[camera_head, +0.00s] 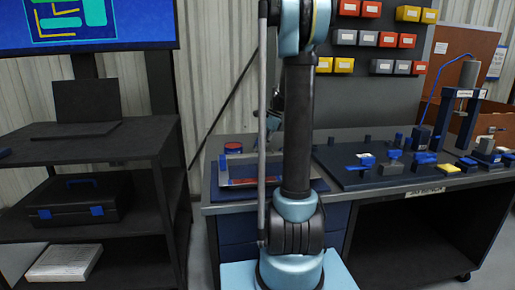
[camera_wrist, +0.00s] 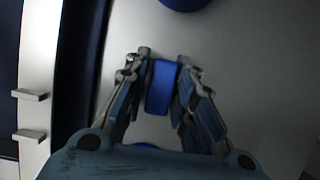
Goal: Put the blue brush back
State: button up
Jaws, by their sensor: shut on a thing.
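In the wrist view, my gripper (camera_wrist: 164,58) is shut on a blue block-shaped piece, which I take to be the blue brush (camera_wrist: 161,88). The piece sits between both fingers over a pale grey surface. Its bristles cannot be made out, and I cannot tell whether it touches the surface. In the head view, my upright arm hides most of my gripper, and the brush cannot be made out there.
A workbench (camera_head: 420,193) carries a dark board (camera_head: 350,178) with several blue and grey parts. A black shelf (camera_head: 80,146) stands left. A round blue thing (camera_wrist: 185,4) tops the wrist view.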

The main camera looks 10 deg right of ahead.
jog(key=o, duration=1)
jog(key=v, duration=1.2)
jog(key=shift+r, duration=0.1)
